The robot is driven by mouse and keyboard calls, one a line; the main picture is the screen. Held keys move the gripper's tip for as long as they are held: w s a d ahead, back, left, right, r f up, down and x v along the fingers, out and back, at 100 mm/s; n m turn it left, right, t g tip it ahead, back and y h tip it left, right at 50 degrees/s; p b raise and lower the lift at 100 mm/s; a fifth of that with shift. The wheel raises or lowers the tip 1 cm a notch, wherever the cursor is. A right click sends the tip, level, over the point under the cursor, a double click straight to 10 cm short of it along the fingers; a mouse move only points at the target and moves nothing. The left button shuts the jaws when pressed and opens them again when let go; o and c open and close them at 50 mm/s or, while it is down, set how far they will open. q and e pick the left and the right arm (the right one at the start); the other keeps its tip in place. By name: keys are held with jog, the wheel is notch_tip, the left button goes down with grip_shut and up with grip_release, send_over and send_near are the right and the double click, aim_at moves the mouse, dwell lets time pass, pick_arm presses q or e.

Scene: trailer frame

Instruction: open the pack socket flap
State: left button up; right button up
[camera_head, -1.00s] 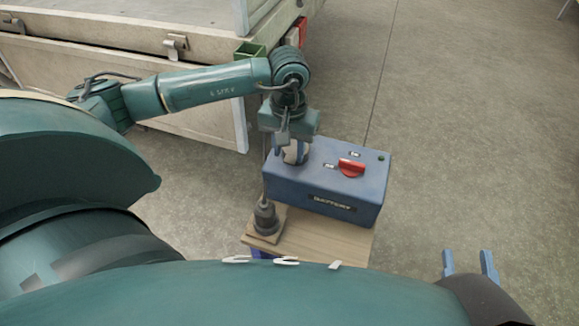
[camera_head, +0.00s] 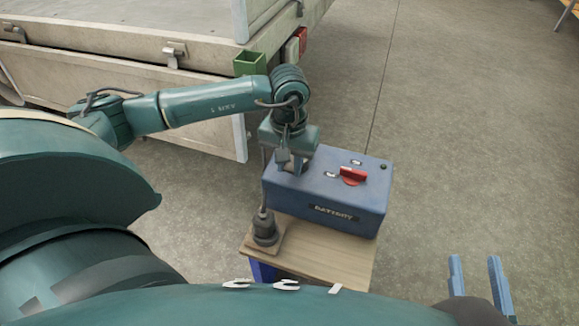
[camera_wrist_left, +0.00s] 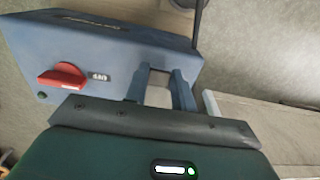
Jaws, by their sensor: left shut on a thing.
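The blue battery pack (camera_head: 335,195) stands on a small wooden stand, with a red switch knob (camera_head: 353,176) on top. My left gripper (camera_head: 292,168) is at the left end of the pack's top, pointing down. In the left wrist view its two blue fingers (camera_wrist_left: 168,88) are at the pack's edge, with a pale patch between them. The fingers are shut on what seems to be the socket flap (camera_wrist_left: 158,95), mostly hidden by the gripper. How far the flap is open cannot be told. My right gripper (camera_head: 478,285) is at the lower right, fingers apart, empty.
A dark round-based tool (camera_head: 264,228) with a thin rod stands on the wooden stand (camera_head: 310,252), close left of the pack. The trailer (camera_head: 130,60) with a green bracket (camera_head: 249,63) is behind my left arm. The floor right of the pack is clear.

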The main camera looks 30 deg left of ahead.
aim_at(291, 166)
dwell(0.3)
pick_arm(q)
jog(key=shift+w+r+p, duration=0.2)
jog(key=shift+r+p, duration=0.65)
jog(key=shift+r, duration=0.55)
jog(key=shift+w+a+r+p, duration=0.1)
jog(key=shift+w+r+p, duration=0.1)
jog(key=shift+r, duration=0.2)
jog(key=shift+w+a+r+p, duration=0.1)
jog(key=shift+w+r+p, duration=0.1)
jog(key=shift+r, duration=0.2)
jog(key=shift+w+r, duration=0.2)
jog(key=shift+r, duration=0.25)
jog(key=shift+w+r, duration=0.1)
